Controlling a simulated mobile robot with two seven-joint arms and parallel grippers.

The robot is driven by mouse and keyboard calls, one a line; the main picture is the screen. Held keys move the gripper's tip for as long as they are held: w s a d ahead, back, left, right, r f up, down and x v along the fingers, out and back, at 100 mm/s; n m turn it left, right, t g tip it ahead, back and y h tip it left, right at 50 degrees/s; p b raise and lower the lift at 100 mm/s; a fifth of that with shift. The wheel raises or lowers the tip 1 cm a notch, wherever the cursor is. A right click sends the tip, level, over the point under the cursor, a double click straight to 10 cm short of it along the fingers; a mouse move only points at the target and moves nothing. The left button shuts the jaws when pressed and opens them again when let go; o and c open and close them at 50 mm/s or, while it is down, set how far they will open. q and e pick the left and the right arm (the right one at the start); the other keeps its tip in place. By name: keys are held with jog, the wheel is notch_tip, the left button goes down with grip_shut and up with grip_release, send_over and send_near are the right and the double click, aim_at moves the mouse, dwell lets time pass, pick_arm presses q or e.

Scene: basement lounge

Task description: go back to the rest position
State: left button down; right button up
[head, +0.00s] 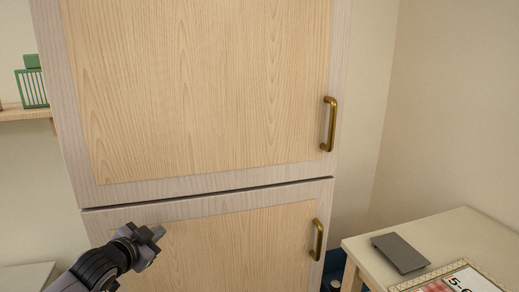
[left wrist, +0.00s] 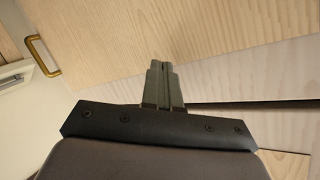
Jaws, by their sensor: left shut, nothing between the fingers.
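My left gripper (head: 155,234) comes in from the lower left of the head view, in front of the lower door of a tall wooden cabinet. In the left wrist view the left gripper (left wrist: 163,72) has its two fingers together with nothing between them. The cabinet has an upper door (head: 210,90) and a lower door (head: 240,245), both closed, with a dark seam between them. Each door has a brass handle at its right side, the upper one (head: 330,124) and the lower one (head: 318,240). My right gripper is not in view.
A pale table (head: 440,235) stands at the lower right with a dark grey flat object (head: 400,253) and a patterned printed item (head: 458,280) on it. Something blue (head: 333,268) sits between cabinet and table. A wall shelf (head: 24,113) with a green object (head: 32,85) is at the left.

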pick_arm(q)
jog(key=s+a+f+n+g, duration=0.1)
jog(key=s+f, duration=0.7)
jog(key=s, duration=0.3)
jog(key=s+a+f+g+y, duration=0.1)
jog(key=s+a+f+g, duration=0.1)
jog(key=s+f, duration=0.75)
jog(key=s+a+f+n+g, duration=0.1)
jog(key=s+f, duration=0.5)
jog(key=s, duration=0.7)
jog(key=d+n, duration=0.4)
jog(key=d, duration=0.5)
notch_tip(320, 180, up, 6)
jog(key=p, duration=0.6)
jog(key=shift+s+n+t, duration=0.25)
jog(key=shift+n+t, duration=0.05)
